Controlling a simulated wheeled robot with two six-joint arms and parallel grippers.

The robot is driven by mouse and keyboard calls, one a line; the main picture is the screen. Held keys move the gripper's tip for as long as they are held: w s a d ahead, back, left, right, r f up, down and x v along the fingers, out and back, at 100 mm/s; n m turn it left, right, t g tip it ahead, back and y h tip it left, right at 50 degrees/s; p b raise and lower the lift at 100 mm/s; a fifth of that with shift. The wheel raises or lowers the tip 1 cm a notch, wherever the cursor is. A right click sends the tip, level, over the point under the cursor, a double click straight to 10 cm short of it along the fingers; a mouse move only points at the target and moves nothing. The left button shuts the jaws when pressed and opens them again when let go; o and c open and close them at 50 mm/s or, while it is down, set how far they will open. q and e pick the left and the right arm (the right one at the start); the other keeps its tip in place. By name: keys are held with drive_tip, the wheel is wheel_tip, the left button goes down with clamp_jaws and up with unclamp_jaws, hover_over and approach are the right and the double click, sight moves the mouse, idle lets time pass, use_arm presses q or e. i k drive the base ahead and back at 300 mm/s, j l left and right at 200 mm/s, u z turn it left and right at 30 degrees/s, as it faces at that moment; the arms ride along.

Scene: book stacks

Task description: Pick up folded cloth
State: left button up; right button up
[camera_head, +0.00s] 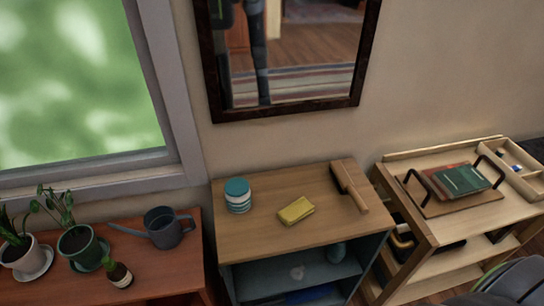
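A small yellow folded cloth (296,210) lies flat near the middle of the wooden cabinet top (262,236). It is tilted slightly in the picture, with nothing touching it. Neither of my grippers shows in the head view.
On the cabinet, a teal-and-white striped jar (238,195) stands to the left of the cloth and a brush with a wooden handle (346,183) lies to the right. A watering can (164,228) and potted plants (78,241) stand on the left table. A wooden cart (425,228) holding books (461,180) stands at right. A mirror (292,55) hangs behind.

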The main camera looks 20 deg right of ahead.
sight(294, 212)
drive_tip(key=l+z, duration=0.15)
drive_tip(key=z, duration=0.7)
